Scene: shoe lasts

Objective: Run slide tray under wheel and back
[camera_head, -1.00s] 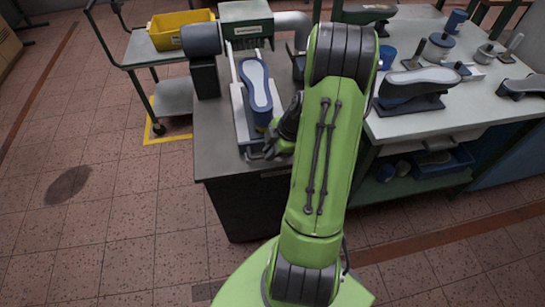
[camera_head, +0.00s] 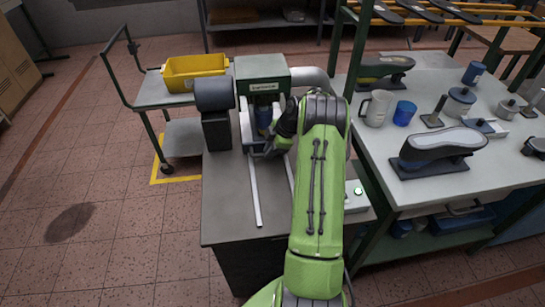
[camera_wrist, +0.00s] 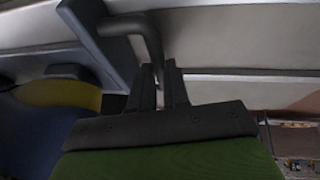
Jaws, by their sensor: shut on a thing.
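The slide tray (camera_head: 247,130) sits at the far end of its two pale rails (camera_head: 255,190), partly beneath the green machine housing (camera_head: 262,72). A blue shoe last (camera_head: 264,117) is on the tray; most of it is hidden under the housing. Its blue and yellow parts (camera_wrist: 25,135) show at left in the wrist view. The wheel inside the housing cannot be made out. My gripper (camera_head: 272,148) is at the tray's near end. In the wrist view my gripper (camera_wrist: 160,72) has its fingers closed around the dark bent handle (camera_wrist: 148,35).
A dark cylindrical unit (camera_head: 214,93) stands left of the housing. The near bench top (camera_head: 225,205) is clear between and beside the rails. A table with a mug (camera_head: 377,108), blue cup (camera_head: 404,113) and a shoe last (camera_head: 440,140) is at right. A yellow bin (camera_head: 195,71) sits on a trolley.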

